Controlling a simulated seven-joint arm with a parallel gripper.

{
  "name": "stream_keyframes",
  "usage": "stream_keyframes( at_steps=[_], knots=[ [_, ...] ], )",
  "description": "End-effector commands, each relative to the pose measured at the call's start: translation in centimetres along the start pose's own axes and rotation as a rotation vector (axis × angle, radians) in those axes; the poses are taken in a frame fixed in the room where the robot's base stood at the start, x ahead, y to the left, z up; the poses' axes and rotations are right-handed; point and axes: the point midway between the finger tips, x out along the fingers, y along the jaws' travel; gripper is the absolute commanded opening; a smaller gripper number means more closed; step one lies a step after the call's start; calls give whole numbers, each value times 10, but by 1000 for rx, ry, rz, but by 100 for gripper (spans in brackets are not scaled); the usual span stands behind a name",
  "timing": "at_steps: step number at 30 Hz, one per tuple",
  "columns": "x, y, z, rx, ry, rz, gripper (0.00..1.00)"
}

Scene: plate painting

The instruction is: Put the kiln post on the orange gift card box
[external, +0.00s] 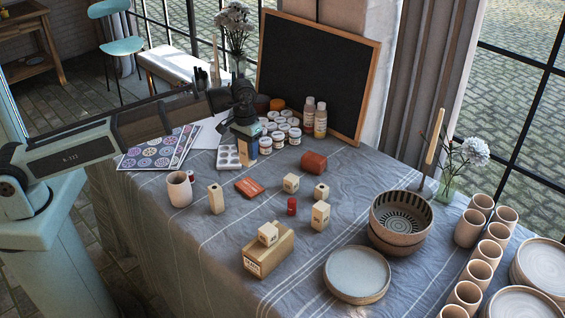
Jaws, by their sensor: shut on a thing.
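My gripper (246,143) is low over the back left of the table, in front of the paint jars. It is shut on a small brownish thing, mostly hidden by the dark fingers; I cannot tell what it is. A tall pale post with a small hole (215,199) stands upright on the cloth, in front of and left of the gripper; it looks like a kiln post. A flat orange-red box (250,187), likely the gift card box, lies to the right of this post with nothing on it. A rounder red-brown box (313,162) lies further right.
Pale blocks (291,183) stand around a small red jar (292,206). A long wooden box (267,255) carries one block. A cup (179,188) is at left; bowls (400,222), plates (357,273) and several cups are at right. White-lidded jars (279,136) crowd the back.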

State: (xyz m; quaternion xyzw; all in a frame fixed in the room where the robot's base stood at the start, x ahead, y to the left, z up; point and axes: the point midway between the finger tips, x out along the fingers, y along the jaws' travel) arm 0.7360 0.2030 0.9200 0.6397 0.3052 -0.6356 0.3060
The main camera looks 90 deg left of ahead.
Motion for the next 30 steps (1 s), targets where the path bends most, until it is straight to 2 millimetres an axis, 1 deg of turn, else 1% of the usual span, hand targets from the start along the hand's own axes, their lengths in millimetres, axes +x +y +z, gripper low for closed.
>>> stream_keyframes(
  at_steps=[6,10,19,21,26,30],
  knots=[
    [1,-1,1,94,-5,-4,4],
    [8,-1,1,110,-6,-4,4],
    [52,-1,2,109,-7,-5,4],
    [59,-1,2,108,-6,-4,4],
    [68,-1,1,108,-5,-4,4],
    [82,-1,2,108,-6,-4,4]
  ],
)
